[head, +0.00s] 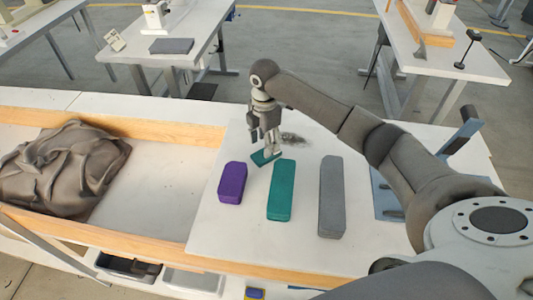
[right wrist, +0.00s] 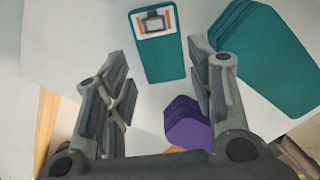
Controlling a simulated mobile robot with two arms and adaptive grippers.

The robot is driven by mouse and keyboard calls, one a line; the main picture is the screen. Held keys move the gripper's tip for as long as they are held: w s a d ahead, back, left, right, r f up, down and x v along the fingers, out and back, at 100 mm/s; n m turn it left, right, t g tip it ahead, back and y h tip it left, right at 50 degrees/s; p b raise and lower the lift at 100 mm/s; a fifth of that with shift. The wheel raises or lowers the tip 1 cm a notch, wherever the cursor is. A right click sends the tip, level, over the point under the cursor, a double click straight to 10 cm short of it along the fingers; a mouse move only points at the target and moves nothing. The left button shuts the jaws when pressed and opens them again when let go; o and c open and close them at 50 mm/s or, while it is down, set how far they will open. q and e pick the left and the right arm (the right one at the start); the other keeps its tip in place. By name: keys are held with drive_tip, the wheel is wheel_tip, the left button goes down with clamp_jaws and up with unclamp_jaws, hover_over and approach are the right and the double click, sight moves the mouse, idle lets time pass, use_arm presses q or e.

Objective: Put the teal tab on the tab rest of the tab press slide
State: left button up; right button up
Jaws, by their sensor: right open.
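A single teal tab (head: 262,159) lies on the white work surface in the head view, just below my right gripper (head: 267,150). The gripper hides part of it there. In the right wrist view the teal tab (right wrist: 162,66) shows between and beyond the fingertips, with a white and orange patch holding a grey mark at one end. My right gripper (right wrist: 158,55) is open with nothing between its fingers. A blue-grey fixture (head: 384,196), perhaps part of the tab press, stands behind my right arm; I cannot make out a tab rest. My left gripper is not in view.
A purple stack (head: 232,181), a teal stack (head: 281,192) and a grey stack (head: 331,196) stand nearer on the surface. A crumpled brown cloth or bag (head: 65,170) lies in the wood-edged tray (head: 150,195) at left. A dark smudge marks the surface behind.

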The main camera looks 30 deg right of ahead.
wheel_tip(320, 180, down, 4)
drive_tip(key=shift+a+f+p, duration=0.1)
drive_tip(key=shift+f+p, duration=0.1)
drive_tip(key=shift+p, duration=0.2)
drive_tip(key=shift+s, duration=0.1)
drive_tip(key=shift+c, duration=0.4)
drive_tip(key=c, duration=0.5)
drive_tip(key=shift+r, duration=0.15)
